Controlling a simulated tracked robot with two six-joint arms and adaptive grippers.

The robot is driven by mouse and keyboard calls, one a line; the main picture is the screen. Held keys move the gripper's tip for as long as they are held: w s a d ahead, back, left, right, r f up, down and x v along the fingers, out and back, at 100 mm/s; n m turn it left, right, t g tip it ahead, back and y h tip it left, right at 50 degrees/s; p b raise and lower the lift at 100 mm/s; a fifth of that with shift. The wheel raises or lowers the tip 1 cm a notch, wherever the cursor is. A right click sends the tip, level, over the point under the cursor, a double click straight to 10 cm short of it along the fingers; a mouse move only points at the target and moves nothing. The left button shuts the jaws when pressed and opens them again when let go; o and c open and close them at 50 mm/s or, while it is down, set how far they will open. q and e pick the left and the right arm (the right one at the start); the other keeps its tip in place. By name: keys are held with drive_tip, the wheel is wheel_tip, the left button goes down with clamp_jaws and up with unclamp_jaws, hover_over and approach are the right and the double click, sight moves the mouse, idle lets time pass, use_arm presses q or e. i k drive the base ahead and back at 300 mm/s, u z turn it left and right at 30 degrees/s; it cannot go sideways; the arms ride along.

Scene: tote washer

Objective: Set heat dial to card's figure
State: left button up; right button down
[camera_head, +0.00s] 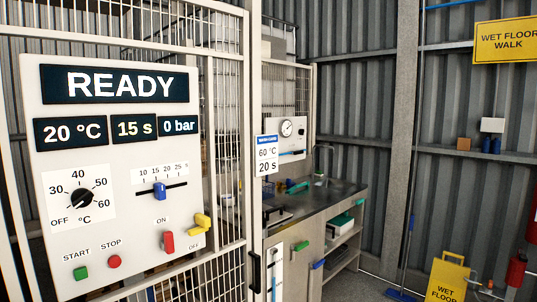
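The heat dial (82,199) is a black round knob on the white control panel (135,240) at the left. Its scale runs from OFF through 30, 40 and 50 to 60 °C; the pointer is too small to read surely. The panel's temperature display (71,131) shows 20 °C. The card (266,155), white with a blue header, hangs right of the panel and reads 60 °C and 20 s. Neither of my grippers is in view, and nothing covers the dial.
Near the dial are a blue slider (160,191), a red lever (168,242), a yellow handle (201,223), a green START button (80,273) and a red STOP button (114,261). A sink counter (310,215) stands right of the mesh cage. A yellow floor sign (447,277) stands at lower right.

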sight(82, 197)
drive_tip(key=u, duration=1)
drive_tip(key=k, duration=0.45)
drive_tip(key=z, duration=0.5)
drive_tip(key=i, duration=0.9)
drive_tip(key=u, duration=0.5)
